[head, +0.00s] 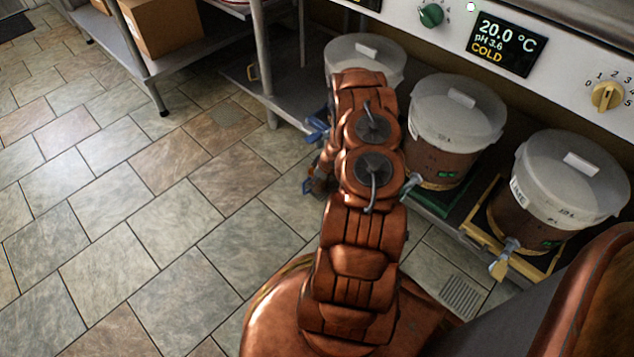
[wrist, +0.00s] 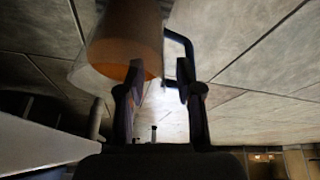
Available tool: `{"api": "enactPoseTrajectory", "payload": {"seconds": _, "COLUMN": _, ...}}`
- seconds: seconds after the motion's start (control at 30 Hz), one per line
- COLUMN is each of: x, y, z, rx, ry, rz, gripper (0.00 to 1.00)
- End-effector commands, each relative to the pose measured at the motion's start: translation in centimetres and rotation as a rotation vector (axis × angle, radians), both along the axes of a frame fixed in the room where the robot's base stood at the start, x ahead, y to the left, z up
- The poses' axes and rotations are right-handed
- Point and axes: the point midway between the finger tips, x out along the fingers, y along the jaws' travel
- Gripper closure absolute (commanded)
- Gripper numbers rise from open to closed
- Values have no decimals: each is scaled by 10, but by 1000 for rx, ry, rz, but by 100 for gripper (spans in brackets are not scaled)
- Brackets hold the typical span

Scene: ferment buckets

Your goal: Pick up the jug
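In the wrist view, a cylindrical jug with amber contents (wrist: 122,45) is at the upper left, cut off by the top edge. Its dark blue handle (wrist: 188,48) sticks out to the right, partly behind my gripper's right finger. My gripper (wrist: 160,75) is open, with its fingers apart and the jug's side and lower handle bar showing between or beyond them. I cannot tell whether a finger touches the handle.
Lidded white buckets with taps stand on a low shelf: left (head: 365,58), middle (head: 457,115) and right (head: 568,180). A blue tap (head: 317,131) juts out near my arm. A control panel (head: 555,60) runs above. Tiled floor (head: 130,200) is clear on the left.

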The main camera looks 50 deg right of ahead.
Motion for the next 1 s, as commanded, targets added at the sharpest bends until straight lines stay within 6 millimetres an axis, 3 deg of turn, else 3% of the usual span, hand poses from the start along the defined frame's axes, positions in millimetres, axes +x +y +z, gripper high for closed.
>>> {"api": "enactPoseTrajectory", "payload": {"seconds": 0.1, "x": 3, "y": 2, "z": -13, "rx": 2, "ry": 2, "rz": 1, "gripper": 65}}
{"api": "enactPoseTrajectory", "payload": {"seconds": 0.4, "x": 5, "y": 2, "z": -14, "rx": 3, "ry": 1, "rz": 1, "gripper": 65}}
{"api": "enactPoseTrajectory", "payload": {"seconds": 0.73, "x": 5, "y": 2, "z": -14, "rx": 3, "ry": 1, "rz": 1, "gripper": 98}}
{"api": "enactPoseTrajectory", "payload": {"seconds": 1.0, "x": 5, "y": 2, "z": -14, "rx": 3, "ry": 1, "rz": 1, "gripper": 100}}
